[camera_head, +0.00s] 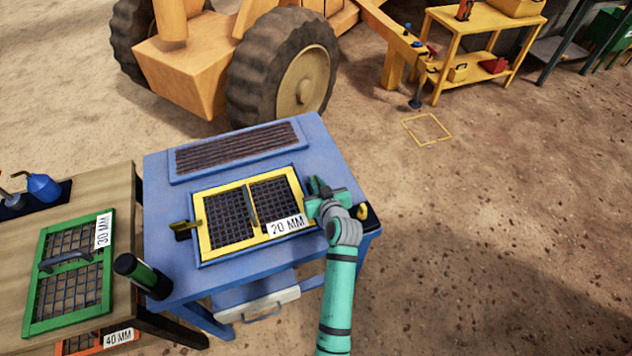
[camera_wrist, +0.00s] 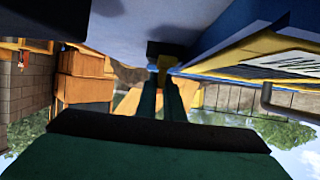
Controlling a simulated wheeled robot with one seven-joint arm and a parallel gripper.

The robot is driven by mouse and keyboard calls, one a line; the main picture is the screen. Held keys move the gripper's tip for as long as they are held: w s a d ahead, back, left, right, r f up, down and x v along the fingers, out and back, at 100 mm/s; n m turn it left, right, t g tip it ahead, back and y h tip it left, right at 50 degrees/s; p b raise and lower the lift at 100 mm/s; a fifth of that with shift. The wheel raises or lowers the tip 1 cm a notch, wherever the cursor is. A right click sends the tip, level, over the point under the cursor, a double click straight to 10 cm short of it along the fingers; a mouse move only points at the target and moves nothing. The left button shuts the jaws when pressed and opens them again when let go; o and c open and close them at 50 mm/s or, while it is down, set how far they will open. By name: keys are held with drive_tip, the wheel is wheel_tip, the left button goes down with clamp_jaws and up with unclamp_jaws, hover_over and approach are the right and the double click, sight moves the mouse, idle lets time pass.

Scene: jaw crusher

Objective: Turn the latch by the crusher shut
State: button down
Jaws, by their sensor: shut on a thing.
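The blue crusher table (camera_head: 165,250) holds a yellow-framed screen (camera_head: 199,212) marked 20 MM. A yellow latch (camera_head: 182,226) with a dark base sits at the screen's left side. My gripper (camera_head: 316,188) is at the screen's right side, close to the frame. In the wrist view my gripper's two fingers (camera_wrist: 160,100) are close together on a small yellow latch (camera_wrist: 164,64) with a dark base under the blue surface. My gripper hides this latch in the head view, so its exact angle cannot be told.
A yellow-and-black piece (camera_head: 364,212) sits at the table's right edge, beside my wrist. A wooden table (camera_head: 22,250) with a green 30 MM screen (camera_head: 38,290) stands left. A dark-and-green cylinder (camera_head: 143,277) sits at the crusher's front left corner. Ground to the right is open.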

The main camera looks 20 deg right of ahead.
drive_tip(key=m+h, duration=0.1)
drive_tip(key=h, duration=0.1)
drive_tip(key=m+h, duration=0.2)
drive_tip(key=shift+w+a+m+g, duration=0.15)
drive_tip(key=shift+m+g, duration=0.15)
drive_tip(key=shift+g, duration=0.1)
drive_tip(key=shift+d+m+g+h, duration=0.25)
drive_tip(key=shift+m+g+h, duration=0.05)
drive_tip(key=shift+m+h, duration=0.45)
drive_tip(key=m+g+h, duration=0.2)
drive_tip(key=m+h, duration=0.1)
drive_tip(key=m+g+h, duration=0.1)
drive_tip(key=m+h, duration=0.1)
drive_tip(key=shift+a+g, duration=0.35)
drive_tip(key=shift+g, duration=0.05)
drive_tip(key=m+g+h, duration=0.1)
drive_tip(key=m+g, duration=0.1)
drive_tip(key=g, duration=0.1)
drive_tip(key=m+g+h, duration=0.1)
drive_tip(key=m+g, duration=0.2)
drive_tip(key=shift+d+m+h, duration=0.2)
drive_tip(key=shift+m+h, duration=0.05)
drive_tip(key=shift+m, duration=0.1)
drive_tip(key=shift+m+g, duration=0.8)
drive_tip(key=shift+g, duration=0.2)
drive_tip(key=shift+d, duration=0.2)
drive_tip(key=shift+a, duration=0.1)
